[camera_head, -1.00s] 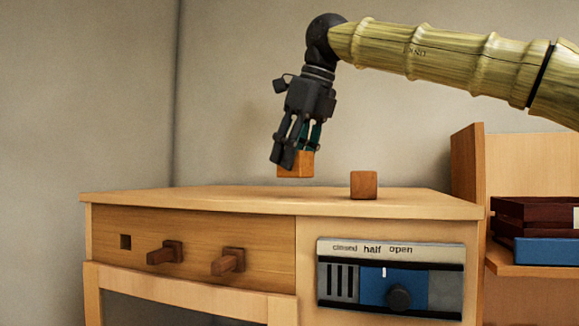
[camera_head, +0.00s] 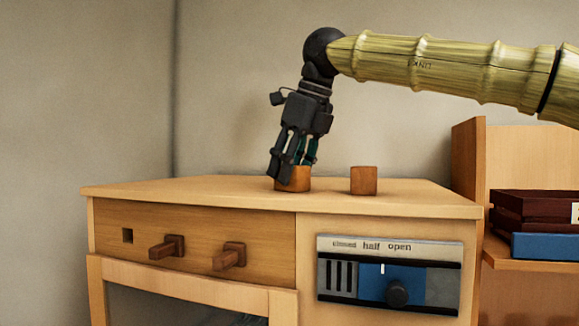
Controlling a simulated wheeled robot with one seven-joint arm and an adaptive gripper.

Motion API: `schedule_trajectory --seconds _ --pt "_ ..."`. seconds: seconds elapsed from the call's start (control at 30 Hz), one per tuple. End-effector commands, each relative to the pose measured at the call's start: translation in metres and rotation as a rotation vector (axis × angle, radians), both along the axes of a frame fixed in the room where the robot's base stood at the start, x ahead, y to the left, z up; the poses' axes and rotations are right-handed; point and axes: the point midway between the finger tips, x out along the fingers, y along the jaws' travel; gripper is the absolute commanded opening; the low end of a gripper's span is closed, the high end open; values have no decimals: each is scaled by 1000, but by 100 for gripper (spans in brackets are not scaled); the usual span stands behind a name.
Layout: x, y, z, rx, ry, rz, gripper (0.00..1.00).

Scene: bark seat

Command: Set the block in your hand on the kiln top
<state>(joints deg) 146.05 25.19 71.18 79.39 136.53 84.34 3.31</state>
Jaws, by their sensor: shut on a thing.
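My gripper (camera_head: 291,170) is shut on an orange-brown block (camera_head: 295,181), pointing down over the wooden kiln top (camera_head: 200,190). The block is at the level of the top and looks to be touching it or very near it; I cannot tell which. The fingers hide the block's left and upper parts. A second, similar orange-brown block (camera_head: 364,181) stands on the top to the right, apart from the held one.
The front has two wooden pegs (camera_head: 229,257) and a panel marked closed, half, open with a dark knob (camera_head: 397,293). At right, a shelf (camera_head: 530,262) holds dark red and blue boxes (camera_head: 545,246). The left part of the top is clear.

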Motion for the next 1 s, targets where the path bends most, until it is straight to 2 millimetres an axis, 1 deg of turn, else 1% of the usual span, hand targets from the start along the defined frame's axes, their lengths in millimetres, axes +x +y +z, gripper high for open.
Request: schedule_trajectory --seconds 0.03,0.1,0.13,0.4,0.57,0.67,0.77,1.0 --pt "0 0 0 0 0 0 45" --pt "0 0 0 0 0 0 58" --pt "0 0 0 0 0 0 61" --pt "0 0 0 0 0 0 61" --pt "-1 -1 5 -1 -1 0 61" --pt "-3 -4 15 1 -2 -1 61" --pt "-8 -9 29 2 -1 -1 61" --pt "-19 -22 71 1 -2 -1 61"
